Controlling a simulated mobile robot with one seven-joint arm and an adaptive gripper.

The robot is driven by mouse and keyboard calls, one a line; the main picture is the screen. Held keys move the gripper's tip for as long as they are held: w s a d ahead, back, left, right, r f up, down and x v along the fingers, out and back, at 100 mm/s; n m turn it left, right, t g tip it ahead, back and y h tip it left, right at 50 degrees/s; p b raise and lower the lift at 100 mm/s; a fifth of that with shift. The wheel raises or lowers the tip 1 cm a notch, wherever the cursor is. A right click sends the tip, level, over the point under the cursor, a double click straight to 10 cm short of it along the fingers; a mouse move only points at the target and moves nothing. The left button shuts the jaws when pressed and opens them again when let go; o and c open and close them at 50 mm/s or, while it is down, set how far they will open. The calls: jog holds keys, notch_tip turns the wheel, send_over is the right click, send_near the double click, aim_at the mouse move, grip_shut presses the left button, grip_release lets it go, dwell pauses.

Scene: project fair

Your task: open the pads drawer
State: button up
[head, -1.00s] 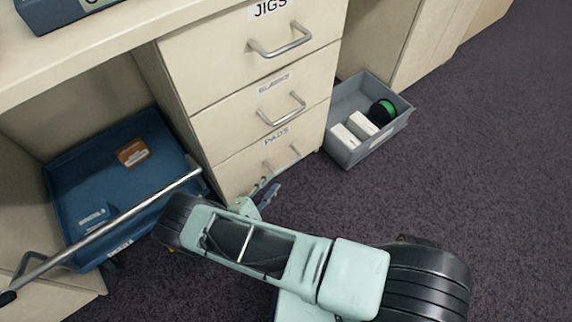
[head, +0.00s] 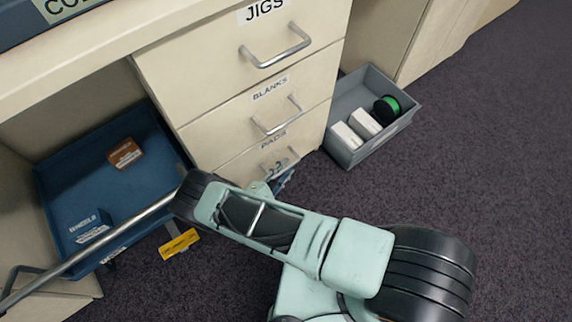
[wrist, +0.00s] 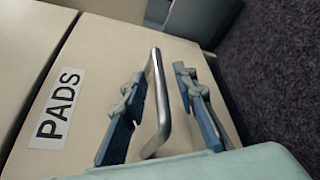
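The pads drawer (head: 228,172) is the lowest of the three drawers in the head view and sits shut in the cabinet. Its front with the PADS label (wrist: 57,108) fills much of the wrist view. Its metal bar handle (wrist: 157,100) stands between the two fingers of my gripper (wrist: 166,108). The fingers are open, one on each side of the bar, with gaps visible. In the head view my gripper (head: 279,176) is at the handle, partly hidden by my arm.
Above are the blanks drawer (head: 225,118) and the jigs drawer (head: 200,70), both shut. A grey bin (head: 345,155) with white boxes and a green-edged spool stands right of the cabinet. A blue cart tray (head: 60,170) is at left. A yellow tag (head: 179,244) lies near it. Carpet at right is clear.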

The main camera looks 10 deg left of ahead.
jog(key=shift+s, duration=0.1)
jog(key=shift+c, duration=0.7)
grip_shut()
jog(key=shift+d, duration=0.1)
